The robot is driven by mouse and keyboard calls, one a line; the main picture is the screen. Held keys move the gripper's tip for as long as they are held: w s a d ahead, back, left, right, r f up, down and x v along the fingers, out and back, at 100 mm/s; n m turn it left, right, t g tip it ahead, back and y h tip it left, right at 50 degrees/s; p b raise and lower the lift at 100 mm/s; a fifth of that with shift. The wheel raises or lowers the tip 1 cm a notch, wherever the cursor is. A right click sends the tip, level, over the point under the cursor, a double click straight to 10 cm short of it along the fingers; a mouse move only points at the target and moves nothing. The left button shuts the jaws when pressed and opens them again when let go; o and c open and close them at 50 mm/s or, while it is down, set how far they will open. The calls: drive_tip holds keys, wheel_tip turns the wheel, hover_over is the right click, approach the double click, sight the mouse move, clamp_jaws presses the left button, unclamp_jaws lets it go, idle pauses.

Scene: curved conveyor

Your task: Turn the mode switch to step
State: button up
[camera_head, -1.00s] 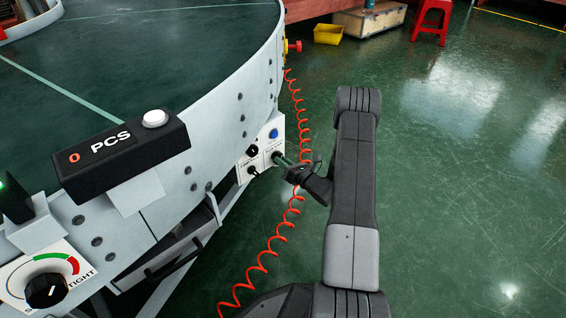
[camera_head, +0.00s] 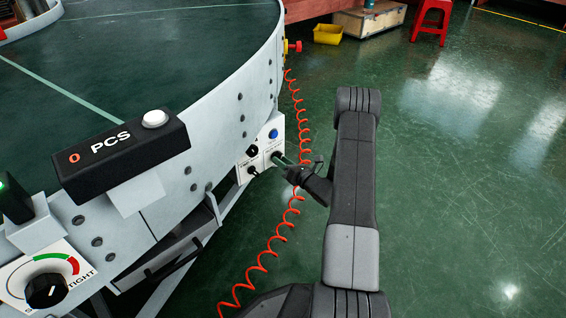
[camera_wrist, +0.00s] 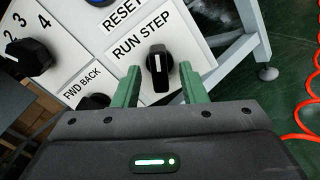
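The mode switch is a black knob with a white mark (camera_wrist: 158,72), under the words RUN STEP on a white panel. In the wrist view, its white mark points up in the picture, roughly towards the word STEP. My gripper (camera_wrist: 161,86) is open, with one green finger on each side of the knob. A gap shows between the knob and each finger. In the head view, my gripper (camera_head: 281,160) is at the white control panel (camera_head: 246,165) on the conveyor's side, and the fingers hide part of the panel.
Close by are the FWD BACK knob (camera_wrist: 95,102), a numbered knob (camera_wrist: 30,57) and a blue RESET button (camera_head: 273,133). A coiled red hose (camera_head: 272,243) hangs beside my arm. The green floor (camera_head: 460,190) to the right is clear.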

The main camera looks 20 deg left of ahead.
drive_tip(key=shift+d, duration=0.1)
drive_tip(key=p+v, duration=0.3)
drive_tip(key=v, duration=1)
drive_tip(key=shift+d+p, duration=0.3)
drive_tip(key=shift+p, duration=0.1)
drive_tip(key=shift+a, duration=0.1)
drive_tip(key=b+x, duration=0.3)
drive_tip(key=x, duration=1)
drive_tip(key=shift+a+b, duration=0.3)
drive_tip(key=shift+b, duration=0.1)
drive_tip(key=shift+d, duration=0.1)
